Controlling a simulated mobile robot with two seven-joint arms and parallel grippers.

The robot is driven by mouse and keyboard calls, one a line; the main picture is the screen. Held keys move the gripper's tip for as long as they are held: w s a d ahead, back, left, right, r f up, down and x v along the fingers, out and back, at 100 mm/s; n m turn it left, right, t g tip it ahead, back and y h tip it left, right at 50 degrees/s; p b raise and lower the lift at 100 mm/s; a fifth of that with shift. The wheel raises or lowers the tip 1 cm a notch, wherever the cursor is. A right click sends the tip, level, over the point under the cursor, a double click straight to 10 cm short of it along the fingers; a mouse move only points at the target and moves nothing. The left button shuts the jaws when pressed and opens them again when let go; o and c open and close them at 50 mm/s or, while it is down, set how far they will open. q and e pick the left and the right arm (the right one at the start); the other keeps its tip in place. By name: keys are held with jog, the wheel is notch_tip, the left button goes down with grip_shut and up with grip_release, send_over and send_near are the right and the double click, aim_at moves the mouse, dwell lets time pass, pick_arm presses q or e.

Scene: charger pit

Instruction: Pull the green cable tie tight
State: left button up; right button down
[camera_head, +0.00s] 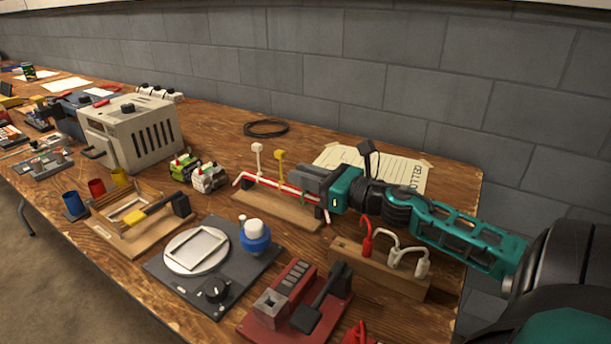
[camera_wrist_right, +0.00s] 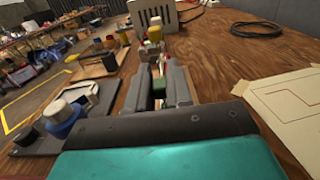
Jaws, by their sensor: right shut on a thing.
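A wooden board (camera_head: 262,208) on the table carries a bundle of red and white cables (camera_head: 252,183). A white tie (camera_head: 258,157) and a yellow tie (camera_head: 280,166) stand up from the bundle. My right gripper (camera_head: 300,180) comes in from the right over the board's right end. In the head view the gripper mostly hides the green tie. My left gripper is in neither view.
A paper sheet (camera_head: 410,165) lies behind my right gripper, with a black cable coil (camera_head: 266,128) farther left. A block with red and white plugs (camera_head: 380,272) stands in front of my arm.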

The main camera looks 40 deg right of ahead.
notch_tip(320, 180, up, 3)
jog(key=shift+r+p, duration=0.1)
jog(key=shift+p, duration=0.95)
jog(key=shift+r+p, duration=0.3)
jog(key=shift+p, duration=0.05)
jog(key=c, duration=1.1)
grip_release()
jog(key=shift+s+d+f, duration=0.1)
jog(key=shift+s, duration=0.45)
jog(key=shift+p+v, duration=0.45)
jog(key=shift+v, duration=5.5)
